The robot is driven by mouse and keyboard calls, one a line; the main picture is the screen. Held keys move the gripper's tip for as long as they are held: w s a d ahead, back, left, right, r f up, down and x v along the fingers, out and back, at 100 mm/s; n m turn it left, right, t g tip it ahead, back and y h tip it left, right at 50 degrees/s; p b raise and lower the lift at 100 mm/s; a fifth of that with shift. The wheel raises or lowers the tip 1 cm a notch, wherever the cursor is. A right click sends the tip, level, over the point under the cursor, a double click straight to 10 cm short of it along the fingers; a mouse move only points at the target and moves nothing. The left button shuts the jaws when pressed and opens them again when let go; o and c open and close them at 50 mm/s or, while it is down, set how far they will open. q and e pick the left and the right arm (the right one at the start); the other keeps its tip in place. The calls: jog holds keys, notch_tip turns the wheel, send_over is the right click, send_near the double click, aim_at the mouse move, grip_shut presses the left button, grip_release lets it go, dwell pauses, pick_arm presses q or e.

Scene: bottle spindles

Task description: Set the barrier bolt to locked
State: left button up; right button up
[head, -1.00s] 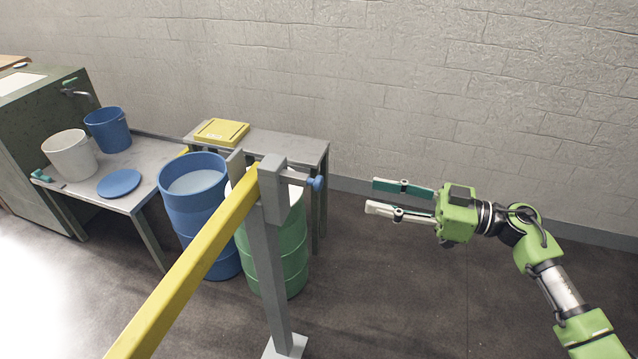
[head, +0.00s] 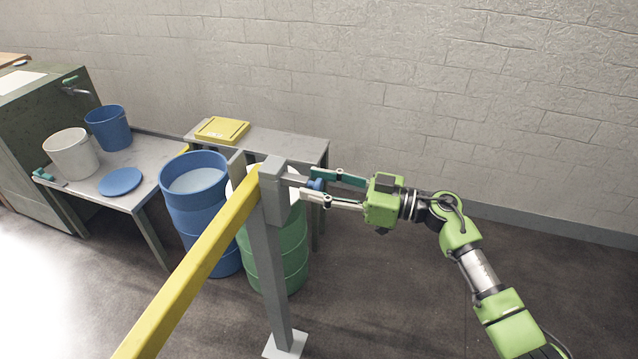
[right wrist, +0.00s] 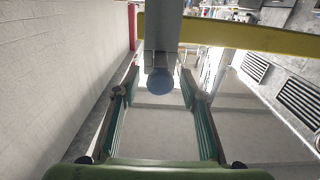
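The barrier is a yellow bar (head: 195,265) that meets a grey post (head: 270,260) with a grey bolt housing (head: 273,192) at its top. The bolt sticks out to the right of the housing and ends in a blue knob (head: 316,184). The knob also shows in the right wrist view (right wrist: 160,81), centred ahead between the fingers. My right gripper (head: 312,188) is open, with its fingertips on either side of the knob. In the right wrist view both fingers stand apart from the knob. My left gripper is not in view.
A blue drum (head: 193,205) and a green drum (head: 290,250) stand behind the post. A grey bench (head: 160,160) on the left bears buckets and a blue lid (head: 121,182). A yellow lid (head: 222,130) lies on another bench. The floor on the right is free.

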grip_shut()
jog(key=shift+r+p+x, duration=0.25)
jog(key=shift+p+x, duration=0.7)
jog(key=shift+x, duration=0.1)
jog(key=shift+w+a+f, duration=0.1)
jog(key=shift+a+f, duration=0.1)
jog(key=shift+a, duration=0.05)
grip_release()
jog(key=shift+d, duration=0.1)
jog(key=v, duration=1.2)
